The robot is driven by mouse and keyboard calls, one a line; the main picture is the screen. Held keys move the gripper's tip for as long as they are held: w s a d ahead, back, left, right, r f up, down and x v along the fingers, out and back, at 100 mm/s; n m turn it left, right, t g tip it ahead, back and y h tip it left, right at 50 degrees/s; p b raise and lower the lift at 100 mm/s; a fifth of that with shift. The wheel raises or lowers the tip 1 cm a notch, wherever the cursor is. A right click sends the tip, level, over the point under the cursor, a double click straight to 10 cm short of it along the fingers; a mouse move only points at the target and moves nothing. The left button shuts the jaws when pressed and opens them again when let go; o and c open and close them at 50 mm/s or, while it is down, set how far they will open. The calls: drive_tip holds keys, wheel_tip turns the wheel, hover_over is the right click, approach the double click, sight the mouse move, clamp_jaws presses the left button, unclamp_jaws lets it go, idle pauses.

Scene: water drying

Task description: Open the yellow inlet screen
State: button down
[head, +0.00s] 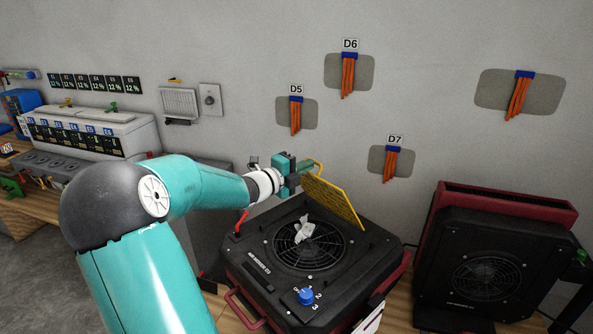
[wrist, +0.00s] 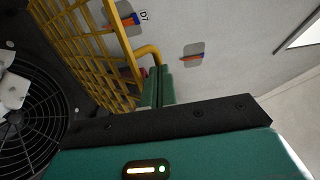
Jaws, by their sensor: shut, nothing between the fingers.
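The yellow inlet screen (head: 334,202) stands raised, tilted up from the top of a black blower (head: 266,232). The round fan grille (head: 283,257) under it is uncovered, and a crumpled white scrap (head: 304,230) lies on the grille. My gripper (head: 308,166) is at the screen's upper left corner, beside its yellow handle. In the wrist view the screen's mesh (wrist: 82,42) fills the upper left, and its bent handle (wrist: 147,52) lies right by my shut, empty fingers (wrist: 158,88). Whether they touch the handle is unclear.
A blue knob (head: 306,296) sits on the blower's front, and a red handle (head: 240,308) sticks out at its left. A second dark red and black blower (head: 490,262) stands at the right. The wall behind carries orange cable bundles (head: 348,77). White equipment (head: 90,135) stands on the left bench.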

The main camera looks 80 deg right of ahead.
drive_tip(key=shift+s, duration=0.1)
drive_tip(key=s+d+r, duration=0.3)
drive_tip(key=s+d, duration=0.3)
drive_tip(key=d, duration=0.2)
drive_tip(key=shift+s+r, duration=0.25)
drive_tip(key=shift+r, duration=0.1)
drive_tip(key=shift+a, duration=0.1)
